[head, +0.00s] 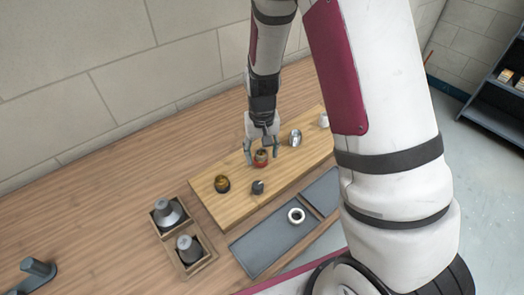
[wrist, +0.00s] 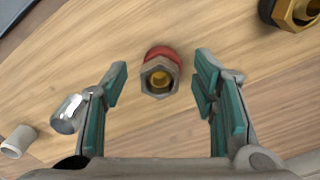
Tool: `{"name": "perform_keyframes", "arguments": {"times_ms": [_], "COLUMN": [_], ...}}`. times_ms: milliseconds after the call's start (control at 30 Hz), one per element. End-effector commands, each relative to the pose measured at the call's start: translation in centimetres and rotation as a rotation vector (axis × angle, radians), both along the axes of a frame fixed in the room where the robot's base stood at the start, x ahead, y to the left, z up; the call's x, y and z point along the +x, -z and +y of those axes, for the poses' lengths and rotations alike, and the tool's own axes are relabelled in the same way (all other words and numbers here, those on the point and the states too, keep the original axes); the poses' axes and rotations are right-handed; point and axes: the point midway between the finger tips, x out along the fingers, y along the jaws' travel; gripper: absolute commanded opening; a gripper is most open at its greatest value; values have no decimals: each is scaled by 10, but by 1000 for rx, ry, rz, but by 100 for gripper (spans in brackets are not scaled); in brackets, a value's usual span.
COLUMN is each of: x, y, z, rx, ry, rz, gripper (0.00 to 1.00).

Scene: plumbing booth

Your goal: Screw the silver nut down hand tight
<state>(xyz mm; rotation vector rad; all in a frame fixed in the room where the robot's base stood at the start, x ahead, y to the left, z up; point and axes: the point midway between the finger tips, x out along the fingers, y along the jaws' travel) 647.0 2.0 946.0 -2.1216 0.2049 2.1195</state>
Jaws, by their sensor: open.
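A silver-grey hex nut (wrist: 158,76) sits around a brass-coloured centre, with a red collar (wrist: 160,52) under it. In the head view this red-collared fitting (head: 261,160) stands on the wooden board. My gripper (wrist: 161,88) is open, pointing down over the fitting. In the wrist view its teal pads are to the left and right of the nut, with clear gaps on both sides. In the head view my gripper (head: 262,152) is directly above and around the fitting. Whether the nut is fully seated cannot be seen.
On the board (head: 215,205), a shiny silver fitting (head: 295,138) and a white cylinder (head: 324,119) stand to the right. A brass-and-black fitting (head: 222,184) and a small dark part (head: 258,187) are nearer. A grey tray (head: 262,249) holds a white ring (head: 296,215).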

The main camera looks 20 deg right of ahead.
Motion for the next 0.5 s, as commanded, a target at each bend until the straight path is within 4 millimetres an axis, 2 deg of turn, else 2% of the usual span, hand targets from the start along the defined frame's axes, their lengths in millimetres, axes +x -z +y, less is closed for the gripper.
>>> {"name": "perform_keyframes", "arguments": {"times_ms": [200,433,500], "x": [0,0,0], "y": [0,0,0], "z": [0,0,0], "rx": [0,0,0], "ry": [0,0,0], "rz": [0,0,0], "gripper": [53,1,1]}}
